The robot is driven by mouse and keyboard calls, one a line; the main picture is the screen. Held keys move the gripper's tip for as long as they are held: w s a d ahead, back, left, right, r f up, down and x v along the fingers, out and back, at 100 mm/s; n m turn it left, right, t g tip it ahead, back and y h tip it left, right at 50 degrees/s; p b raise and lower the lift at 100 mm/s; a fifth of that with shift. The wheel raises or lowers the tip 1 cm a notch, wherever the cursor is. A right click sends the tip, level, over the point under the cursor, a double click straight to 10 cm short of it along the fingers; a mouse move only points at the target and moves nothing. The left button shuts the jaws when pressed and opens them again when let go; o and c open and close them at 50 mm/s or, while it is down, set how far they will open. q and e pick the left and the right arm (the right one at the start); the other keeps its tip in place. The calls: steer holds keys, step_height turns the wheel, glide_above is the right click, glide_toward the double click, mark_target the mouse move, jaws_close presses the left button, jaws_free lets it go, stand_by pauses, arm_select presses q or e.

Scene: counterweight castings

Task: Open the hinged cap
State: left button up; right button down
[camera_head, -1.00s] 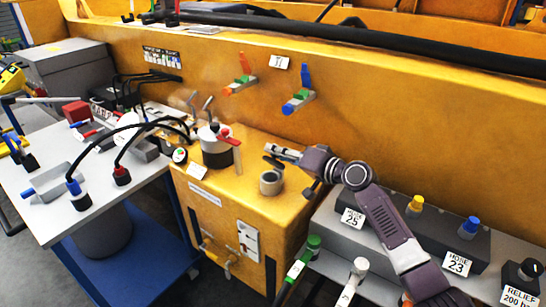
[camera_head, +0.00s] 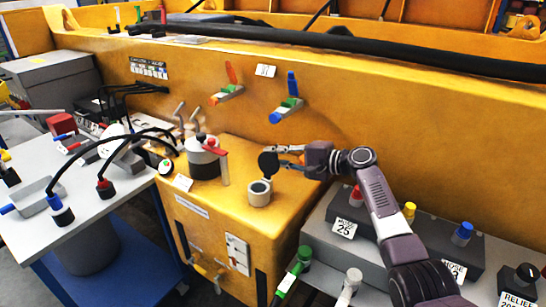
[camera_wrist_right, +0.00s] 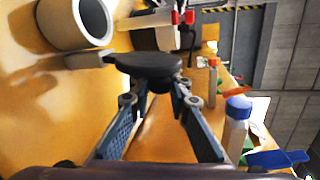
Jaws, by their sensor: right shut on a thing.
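The hinged cap (camera_head: 268,162) is a dark round disc standing up, roughly on edge, at the back of a light grey filler neck (camera_head: 260,195) on the yellow box. The neck's mouth shows open. My right gripper (camera_head: 288,156) reaches in from the right and is shut on the cap's edge. In the right wrist view, the cap (camera_wrist_right: 148,64) lies across the fingertips of my right gripper (camera_wrist_right: 158,95), and the neck (camera_wrist_right: 78,22) is at upper left. The exact finger contact is partly hidden under the cap. My left gripper is not in view.
A white and black canister (camera_head: 203,160) with a red lever stands left of the neck. Levers (camera_head: 288,104) stick out from the yellow wall behind. A grey block with labelled hose ports (camera_head: 345,227) lies below my right arm. A table (camera_head: 25,235) is at left.

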steer(key=shift+w+d+f+m, duration=0.15)
steer(key=shift+w+f+m, duration=0.05)
steer(key=shift+m, duration=0.1)
stand_by(0.4)
steer(key=c, duration=1.8)
jaws_free()
steer(key=shift+d, duration=0.1)
steer(key=shift+o, duration=0.2)
steer(key=v, duration=1.2)
steer(key=shift+w, duration=0.15)
